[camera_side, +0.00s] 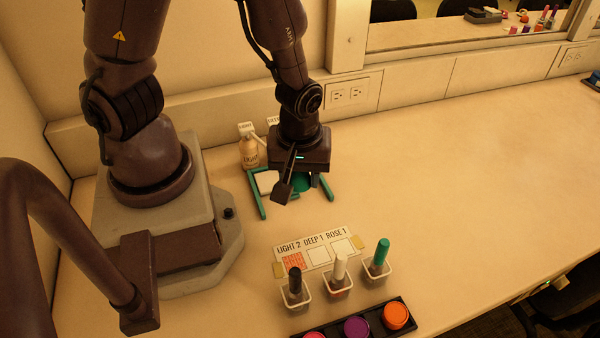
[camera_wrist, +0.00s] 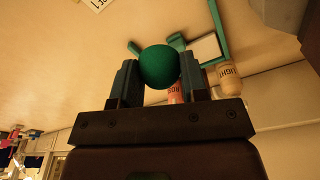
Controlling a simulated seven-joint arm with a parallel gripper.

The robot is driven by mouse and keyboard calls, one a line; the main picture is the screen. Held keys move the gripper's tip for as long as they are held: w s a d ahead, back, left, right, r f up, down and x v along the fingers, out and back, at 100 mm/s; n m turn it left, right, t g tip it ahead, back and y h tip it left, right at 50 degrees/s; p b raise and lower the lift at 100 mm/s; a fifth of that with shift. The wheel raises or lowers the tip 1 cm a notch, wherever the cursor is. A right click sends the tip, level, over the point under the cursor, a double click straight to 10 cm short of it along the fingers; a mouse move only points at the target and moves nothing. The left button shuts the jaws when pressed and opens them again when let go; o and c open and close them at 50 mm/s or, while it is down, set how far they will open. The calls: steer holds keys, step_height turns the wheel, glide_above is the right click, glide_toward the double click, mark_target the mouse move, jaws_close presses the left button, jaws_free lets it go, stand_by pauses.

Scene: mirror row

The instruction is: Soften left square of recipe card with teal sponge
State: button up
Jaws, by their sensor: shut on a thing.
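My gripper (camera_wrist: 158,62) is shut on the round teal sponge (camera_wrist: 160,67), with one finger on each side in the wrist view. In the side view my gripper (camera_side: 303,188) is above the counter behind the recipe card, and the sponge (camera_side: 302,184) shows partly behind it. The recipe card (camera_side: 318,252) lies on the counter with the words LIGHT 2, DEEP 1, ROSE 1. Its left square (camera_side: 293,260) bears red-orange marks. The middle square (camera_side: 317,256) and right square (camera_side: 342,248) look blank. The sponge is apart from the card.
Several small clear cups with a black, a white and a teal-handled stick (camera_side: 381,251) stand at the card's front edge. A black tray (camera_side: 377,332) of colour pots is in front. A teal frame (camera_side: 257,198) and a LIGHT bottle (camera_side: 250,152) stand behind.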

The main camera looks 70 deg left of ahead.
steer(key=shift+c, duration=0.4)
steer(key=shift+d, duration=0.2)
steer(key=s+d+f, duration=0.1)
steer(key=d, duration=0.1)
steer(key=n+g, duration=0.1)
steer(key=n, duration=0.4)
glide_above(289, 253)
steer(key=shift+w+d+f, duration=0.1)
steer(key=shift+w+f, duration=0.15)
steer(key=shift+f, duration=0.65)
steer(key=n, duration=0.3)
steer(key=shift+s+d+f+n, duration=0.1)
steer(key=shift+d+n, duration=0.1)
steer(key=shift+n, duration=0.1)
steer(key=shift+f, duration=2.85)
steer(key=shift+a+f, duration=0.1)
steer(key=shift+f, duration=0.5)
